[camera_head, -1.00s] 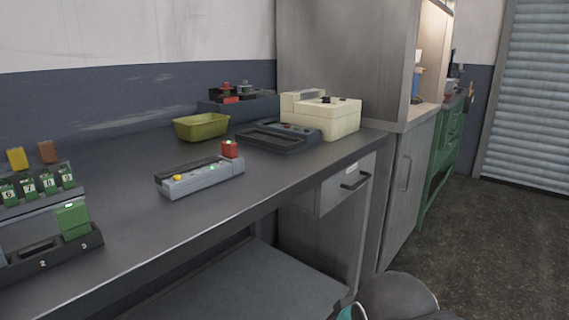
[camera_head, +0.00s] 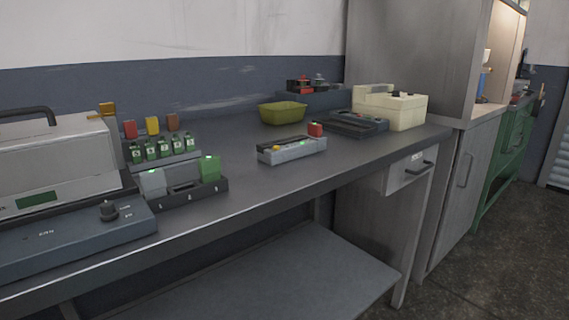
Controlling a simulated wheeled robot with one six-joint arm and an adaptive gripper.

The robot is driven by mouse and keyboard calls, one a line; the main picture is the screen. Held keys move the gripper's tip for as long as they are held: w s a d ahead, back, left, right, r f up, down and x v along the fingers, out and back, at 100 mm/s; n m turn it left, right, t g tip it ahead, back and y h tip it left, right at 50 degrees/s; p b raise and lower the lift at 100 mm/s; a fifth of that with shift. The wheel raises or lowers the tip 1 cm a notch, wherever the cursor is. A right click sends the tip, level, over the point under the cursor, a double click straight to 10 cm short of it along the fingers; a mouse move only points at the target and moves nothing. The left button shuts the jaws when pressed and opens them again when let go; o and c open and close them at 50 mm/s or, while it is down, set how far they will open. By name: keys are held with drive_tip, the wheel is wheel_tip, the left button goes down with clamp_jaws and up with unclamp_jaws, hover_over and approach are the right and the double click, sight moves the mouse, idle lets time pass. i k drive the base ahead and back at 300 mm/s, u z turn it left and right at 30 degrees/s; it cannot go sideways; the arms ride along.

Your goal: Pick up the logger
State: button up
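I cannot tell for certain which item is the logger. A dark cradle (camera_head: 190,197) on the bench holds a grey block (camera_head: 152,183) at its left and a green block (camera_head: 209,168) with a small light at its right; the slot between them looks empty. Behind it, a rack (camera_head: 168,159) carries several small green numbered units, with red, yellow and brown tabs above them. To the right, a grey tester (camera_head: 292,150) has a red block (camera_head: 316,130) at its far right end. My gripper is not in view.
A large grey machine (camera_head: 55,165) with a control panel stands at the left. An olive-green pan (camera_head: 282,113), a dark tray (camera_head: 355,124) and a cream box (camera_head: 391,107) stand at the back right. The bench front (camera_head: 240,190) is clear. A lower shelf (camera_head: 270,280) sits below.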

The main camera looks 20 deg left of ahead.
sight(293, 148)
drive_tip(key=k, duration=0.25)
drive_tip(key=u, duration=1.05)
